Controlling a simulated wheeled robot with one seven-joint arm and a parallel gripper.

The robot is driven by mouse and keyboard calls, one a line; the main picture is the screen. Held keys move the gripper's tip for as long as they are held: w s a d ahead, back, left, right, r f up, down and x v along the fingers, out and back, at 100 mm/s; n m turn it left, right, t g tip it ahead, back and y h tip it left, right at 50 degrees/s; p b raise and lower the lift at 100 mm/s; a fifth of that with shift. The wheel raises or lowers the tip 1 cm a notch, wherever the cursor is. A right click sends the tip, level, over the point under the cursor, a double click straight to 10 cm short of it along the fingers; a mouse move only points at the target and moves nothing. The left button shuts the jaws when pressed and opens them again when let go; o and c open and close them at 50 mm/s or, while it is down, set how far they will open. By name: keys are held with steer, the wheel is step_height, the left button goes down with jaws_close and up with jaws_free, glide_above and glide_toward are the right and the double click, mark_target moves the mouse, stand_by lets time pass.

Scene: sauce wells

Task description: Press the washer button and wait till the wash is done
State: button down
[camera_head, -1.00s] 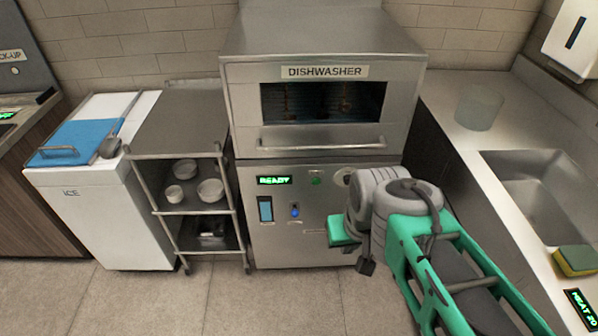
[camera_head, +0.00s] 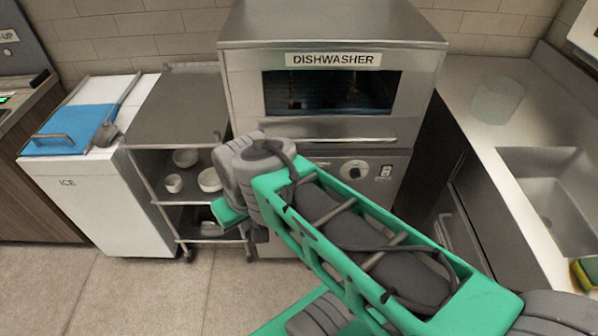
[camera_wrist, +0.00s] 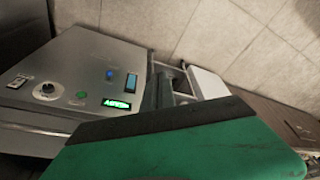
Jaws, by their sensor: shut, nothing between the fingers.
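The dishwasher (camera_head: 300,50) stands against the back wall, its windowed door closed. My arm hides the left of its lower panel in the head view. The wrist view shows the panel (camera_wrist: 85,55) upside down, with a round green button (camera_wrist: 82,94), a blue button (camera_wrist: 109,74), a lit green display (camera_wrist: 118,104) and a dial (camera_wrist: 47,90). The display text is too small to read now. My gripper (camera_wrist: 180,145) is shut and empty. Its green part (camera_head: 228,213) shows in front of the panel's left side and the cart, apparently clear of the buttons.
A metal cart (camera_head: 175,110) with bowls stands left of the dishwasher, beside the white ice bin (camera_head: 100,205). A counter with a sink (camera_head: 545,195) and a clear container (camera_head: 497,100) is at the right. Floor is free at the front left.

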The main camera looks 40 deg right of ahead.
steer(key=shift+s+d, duration=0.1)
steer(key=shift+d, duration=0.05)
steer(key=w+d+f+t+y+b, duration=0.1)
steer(key=w+d+f+b, duration=0.4)
steer(key=f, duration=0.4)
steer(key=w+d+f+t+y+b, duration=0.1)
steer(key=w+d+f+t+b, duration=0.15)
steer(key=d+f+b, duration=0.45)
steer(key=s+d+f+m+t+h+b, duration=0.1)
steer(key=d+f+t+b, duration=0.3)
steer(key=d, duration=1.2)
step_height(320, 180, down, 2)
steer(key=shift+s+f+m+t, duration=0.2)
steer(key=shift+s+m+t, duration=0.45)
steer(key=shift+t, duration=0.2)
steer(key=shift+d, duration=0.1)
